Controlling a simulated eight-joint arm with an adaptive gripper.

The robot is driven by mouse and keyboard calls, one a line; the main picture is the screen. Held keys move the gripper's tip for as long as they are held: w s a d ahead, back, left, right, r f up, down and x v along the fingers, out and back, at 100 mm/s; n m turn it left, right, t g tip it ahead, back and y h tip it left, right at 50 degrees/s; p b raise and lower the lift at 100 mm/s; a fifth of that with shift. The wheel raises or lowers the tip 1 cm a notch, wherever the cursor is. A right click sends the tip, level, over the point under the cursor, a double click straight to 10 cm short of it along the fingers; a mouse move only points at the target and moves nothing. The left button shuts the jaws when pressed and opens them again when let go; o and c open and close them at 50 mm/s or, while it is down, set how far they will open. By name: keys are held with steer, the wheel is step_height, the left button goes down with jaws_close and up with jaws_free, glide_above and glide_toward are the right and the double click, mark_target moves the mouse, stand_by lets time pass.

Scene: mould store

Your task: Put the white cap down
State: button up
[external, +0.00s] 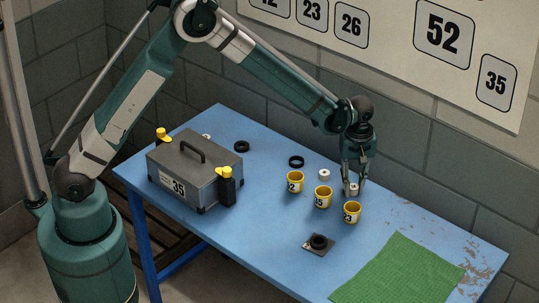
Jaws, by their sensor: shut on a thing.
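My gripper (352,188) points down over the blue table, at the back of the row of yellow cups. It is shut on a small white cap (353,189), which shows between its fingertips. I cannot tell whether the held cap touches the table. A second white cap (324,174) stands on the table a little to the left, apart from my gripper.
Yellow numbered cups (295,182), (322,197), (352,212) stand close by. Black rings (296,161), (242,146) lie farther back and left. A dark pad (311,247) bears a black ring. A grey toolbox (181,172) stands left; a green mat (400,272) lies front right.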

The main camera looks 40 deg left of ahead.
mark_target(353, 186)
steer(key=shift+f, duration=0.2)
steer(key=o, duration=0.6)
steer(key=shift+o, duration=0.2)
steer(key=shift+r, duration=0.15)
step_height(353, 186, up, 12)
steer(key=p, duration=0.1)
stand_by(0.5)
steer(key=shift+a, duration=0.1)
stand_by(0.5)
